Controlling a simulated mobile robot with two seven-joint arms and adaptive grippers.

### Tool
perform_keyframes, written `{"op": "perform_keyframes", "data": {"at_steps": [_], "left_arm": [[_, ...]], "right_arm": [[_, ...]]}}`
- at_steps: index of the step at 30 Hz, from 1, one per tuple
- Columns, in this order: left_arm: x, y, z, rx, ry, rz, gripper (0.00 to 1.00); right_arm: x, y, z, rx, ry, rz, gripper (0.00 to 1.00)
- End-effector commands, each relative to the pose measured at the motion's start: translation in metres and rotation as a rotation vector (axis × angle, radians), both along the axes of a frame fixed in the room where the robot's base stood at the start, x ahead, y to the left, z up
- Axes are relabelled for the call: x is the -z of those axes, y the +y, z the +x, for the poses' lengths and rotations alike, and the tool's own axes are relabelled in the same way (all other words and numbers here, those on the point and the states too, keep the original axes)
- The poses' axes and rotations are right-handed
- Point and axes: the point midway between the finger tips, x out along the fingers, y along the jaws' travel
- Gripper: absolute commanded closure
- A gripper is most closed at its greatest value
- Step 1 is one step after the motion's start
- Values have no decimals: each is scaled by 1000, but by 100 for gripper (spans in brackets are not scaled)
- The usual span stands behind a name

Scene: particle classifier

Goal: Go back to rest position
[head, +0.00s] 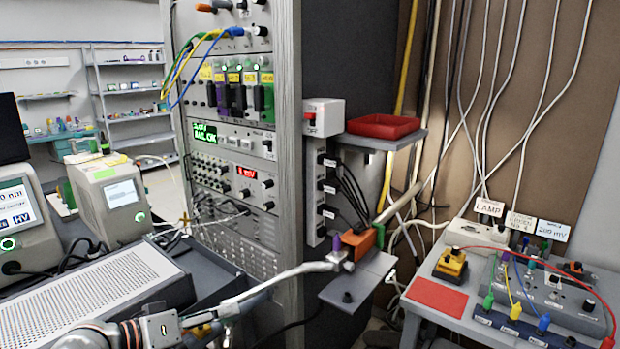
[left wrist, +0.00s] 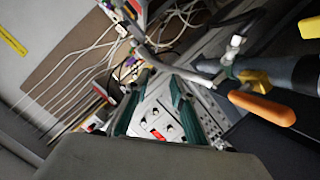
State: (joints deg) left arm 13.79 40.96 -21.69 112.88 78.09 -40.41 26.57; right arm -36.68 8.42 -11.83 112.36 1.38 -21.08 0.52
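My left gripper (head: 222,328) is low in the head view, left of the middle, partly cut off by the bottom edge. In the left wrist view its two dark green fingers (left wrist: 153,92) stand apart with a gap between them, and nothing is held there. A white panel with a red mark (left wrist: 157,130) shows through the gap, behind the fingers. In the head view a thick light cable (head: 270,276) passes just above the gripper; I cannot tell whether they touch. My right gripper cannot be made out.
An instrument rack (head: 232,170) stands behind the gripper. A grey shelf (head: 355,281) with an orange holder (head: 362,243) juts out to the right. A red tray (head: 383,126) sits higher up. A bench with a patch box (head: 540,290) is at right. A vented grey case (head: 92,300) is at left.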

Motion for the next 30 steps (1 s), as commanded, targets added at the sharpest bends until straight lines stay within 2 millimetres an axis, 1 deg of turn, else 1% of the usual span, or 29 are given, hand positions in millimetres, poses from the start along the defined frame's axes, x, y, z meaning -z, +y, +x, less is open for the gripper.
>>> {"op": "perform_keyframes", "data": {"at_steps": [1,3,5,6,8,9,11,12,16,21,28,29,30], "left_arm": [[27,-14,-22,25,-21,89,76],[58,-21,-45,46,-68,242,76],[81,-20,-64,52,-101,375,76],[95,-17,-76,52,-117,464,76],[114,-7,-94,45,-133,600,76],[125,3,-106,36,-136,693,76],[139,21,-124,21,-128,830,76],[145,34,-135,10,-116,913,76],[158,77,-171,-19,-55,1137,76],[162,122,-209,-43,36,1339,76],[158,169,-257,-55,164,1531,76],[158,175,-263,-55,182,1554,76],[162,173,-262,-53,177,1550,76]], "right_arm": [[0,0,0,-1,0,0,60],[0,2,-2,-1,2,3,60],[1,4,-4,-2,5,5,60],[1,4,-4,-3,6,7,60],[1,5,-5,-2,7,8,60],[1,5,-5,-2,7,10,60],[1,6,-5,-1,7,10,60],[1,6,-5,-1,7,11,60],[1,7,-5,1,8,14,60],[1,7,-5,1,8,13,60],[1,7,-5,1,8,12,60],[2,6,-5,1,9,12,60],[2,6,-5,1,9,12,60]]}}
